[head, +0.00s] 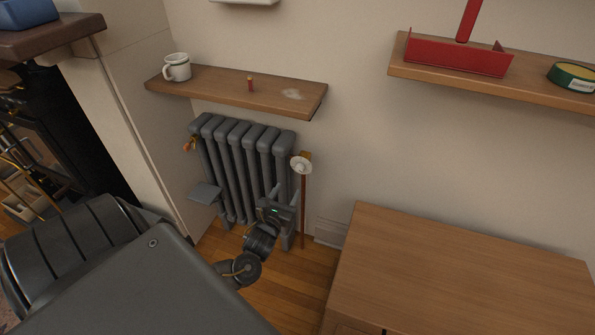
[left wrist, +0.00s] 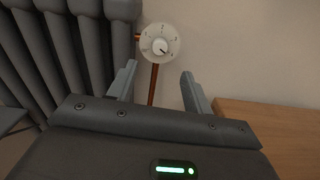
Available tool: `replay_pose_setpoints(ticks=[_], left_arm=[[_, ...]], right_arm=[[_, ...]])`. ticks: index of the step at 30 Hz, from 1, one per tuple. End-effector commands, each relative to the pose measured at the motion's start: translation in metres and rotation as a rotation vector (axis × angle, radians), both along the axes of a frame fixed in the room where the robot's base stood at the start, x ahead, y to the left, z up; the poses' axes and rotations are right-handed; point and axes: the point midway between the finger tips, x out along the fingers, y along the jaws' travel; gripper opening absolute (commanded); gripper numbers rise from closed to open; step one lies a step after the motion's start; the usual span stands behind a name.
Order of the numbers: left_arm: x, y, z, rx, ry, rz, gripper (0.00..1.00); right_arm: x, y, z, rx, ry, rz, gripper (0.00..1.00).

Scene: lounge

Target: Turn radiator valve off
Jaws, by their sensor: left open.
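The radiator valve (head: 301,164) is a round white dial on a copper pipe at the right end of the grey radiator (head: 240,160). In the left wrist view the valve dial (left wrist: 160,43) shows dark marks around a central knob, just beyond and between the fingertips. My left gripper (head: 283,192) is in front of the radiator's right end, below the dial in the head view. Its two fingers are apart with nothing between them but the pipe behind, as the left wrist view (left wrist: 157,75) shows. My right gripper is not in view.
A wooden shelf (head: 220,88) with a white mug (head: 177,67) and a small red item (head: 250,84) is above the radiator. A wooden cabinet (head: 460,270) stands at the right. A second shelf (head: 530,93) holds a red tray (head: 457,58) and a round tin (head: 573,76).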

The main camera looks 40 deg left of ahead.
Motion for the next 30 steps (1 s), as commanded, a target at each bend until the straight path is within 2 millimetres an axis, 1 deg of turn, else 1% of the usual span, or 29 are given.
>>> replay_pose_setpoints(ticks=[9, 15, 21, 29, 30], left_arm=[[0.055, 0.02, -0.001, -0.001, -0.003, 0.002, 0.5], [0.082, 0.029, -0.001, -0.001, -0.001, 0.002, 0.5], [0.093, 0.033, -0.001, -0.003, 0.0, 0.001, 0.5], [0.094, 0.033, 0.0, -0.003, 0.001, 0.0, 0.5], [0.094, 0.033, 0.0, -0.003, 0.001, 0.0, 0.46]], right_arm=[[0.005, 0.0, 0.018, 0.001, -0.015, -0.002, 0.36], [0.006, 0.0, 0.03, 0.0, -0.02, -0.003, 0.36], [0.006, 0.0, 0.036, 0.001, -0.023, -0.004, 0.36], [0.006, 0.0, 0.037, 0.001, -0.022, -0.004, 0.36], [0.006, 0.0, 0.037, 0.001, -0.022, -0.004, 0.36]])
